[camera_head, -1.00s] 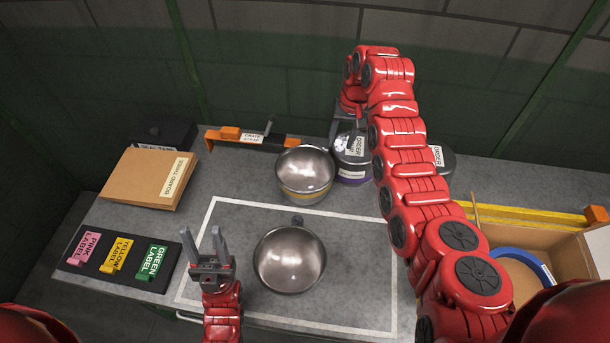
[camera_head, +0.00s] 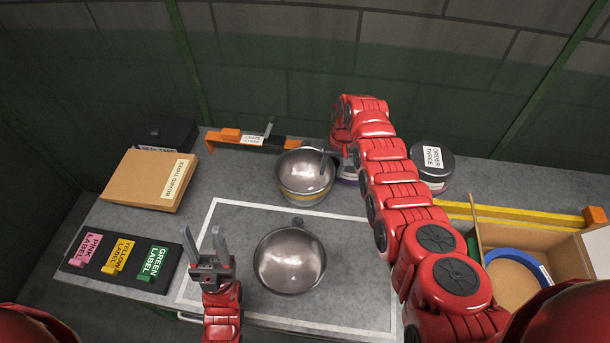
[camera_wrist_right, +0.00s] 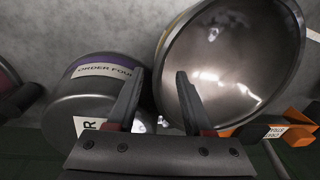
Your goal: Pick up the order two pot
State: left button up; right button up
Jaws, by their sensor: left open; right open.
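No label reading order two is legible in either view. An open metal pot with a yellow band (camera_head: 305,172) stands behind the white outline; it also shows in the right wrist view (camera_wrist_right: 235,60). My right gripper (camera_head: 332,161) is open at this pot's right rim. In the right wrist view its fingers (camera_wrist_right: 158,90) straddle the narrow area between the rim and the purple-banded pot labelled ORDER FOUR (camera_wrist_right: 95,95). Contact cannot be told. Another open metal pot (camera_head: 290,262) sits inside the white outline. My left gripper (camera_head: 217,255) is open and empty, left of that pot.
The ORDER THREE pot (camera_head: 432,165) stands right of my right arm. A cardboard box (camera_head: 150,180) and label board (camera_head: 130,258) are left; an open carton (camera_head: 520,270) is right. The outline's left part is clear.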

jog(key=shift+f, duration=0.4)
jog(key=shift+c, duration=0.3)
grip_shut()
jog(key=shift+r, duration=0.1)
dwell(0.8)
